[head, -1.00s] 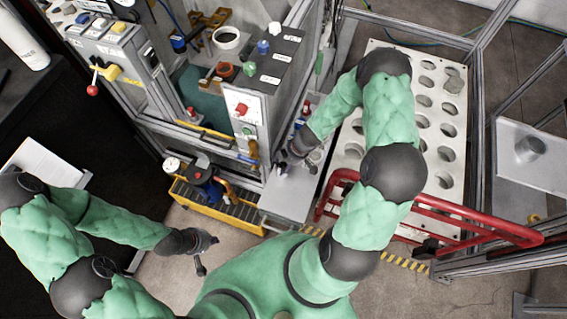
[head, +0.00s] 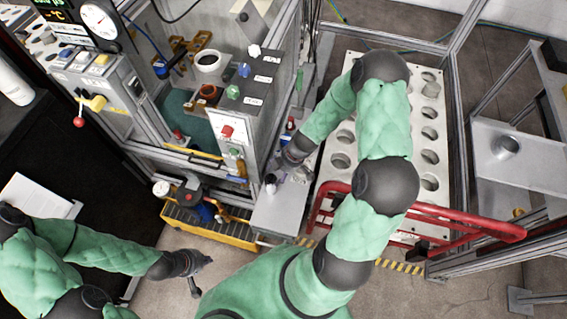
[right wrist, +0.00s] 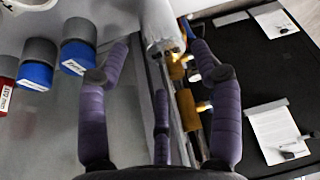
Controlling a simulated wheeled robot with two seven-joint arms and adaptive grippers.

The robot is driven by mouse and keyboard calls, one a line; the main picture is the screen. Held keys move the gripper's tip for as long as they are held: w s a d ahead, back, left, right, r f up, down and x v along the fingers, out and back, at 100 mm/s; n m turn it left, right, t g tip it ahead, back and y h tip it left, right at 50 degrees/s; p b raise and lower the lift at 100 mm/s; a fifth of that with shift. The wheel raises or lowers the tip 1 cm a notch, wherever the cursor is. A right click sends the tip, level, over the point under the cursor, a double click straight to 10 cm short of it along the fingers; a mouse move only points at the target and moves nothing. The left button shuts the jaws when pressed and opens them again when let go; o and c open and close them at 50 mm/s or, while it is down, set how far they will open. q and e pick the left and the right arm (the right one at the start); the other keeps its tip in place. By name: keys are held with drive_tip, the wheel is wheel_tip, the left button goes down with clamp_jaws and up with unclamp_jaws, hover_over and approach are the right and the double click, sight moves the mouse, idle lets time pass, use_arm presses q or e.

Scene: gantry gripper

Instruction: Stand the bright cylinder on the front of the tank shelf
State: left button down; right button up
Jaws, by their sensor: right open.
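A bright silvery cylinder (right wrist: 160,25) shows in the right wrist view beyond and between the spread fingers of my right gripper (right wrist: 160,60). The fingers are open, with a gap to each side of it. In the head view my right gripper (head: 284,168) is above the grey shelf (head: 283,212) beside the machine, partly hidden by my forearm. Another shiny metal cylinder (head: 505,147) stands on the right-hand metal shelf (head: 530,175). I cannot tell which surface is the tank shelf. My left gripper (head: 200,272) is open and empty over the floor at lower left.
Blue and red cylinders with grey caps (right wrist: 78,45) are close left of my right gripper. A red rail (head: 440,215) crosses before the white perforated rack (head: 345,130). The machine's labelled column (head: 235,125) borders the grey shelf. A yellow crate (head: 215,227) stands below.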

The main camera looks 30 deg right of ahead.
drive_tip(key=p+v, duration=0.1)
drive_tip(key=v, duration=0.4)
drive_tip(key=s+a+f+m+g, duration=0.1)
drive_tip(key=s+a+f+m, duration=0.3)
drive_tip(key=a+m, duration=0.3)
drive_tip(key=s+a+f+m+g, duration=0.1)
drive_tip(key=s+a+f+m, duration=0.3)
drive_tip(key=a, duration=0.7)
drive_tip(key=s+m, duration=0.2)
drive_tip(key=shift+s+a+f+m, duration=0.25)
drive_tip(key=shift+a+f+m, duration=0.1)
drive_tip(key=shift+m, duration=0.05)
drive_tip(key=shift+f, duration=0.1)
drive_tip(key=shift+f+b, duration=0.75)
drive_tip(key=shift+b, duration=0.05)
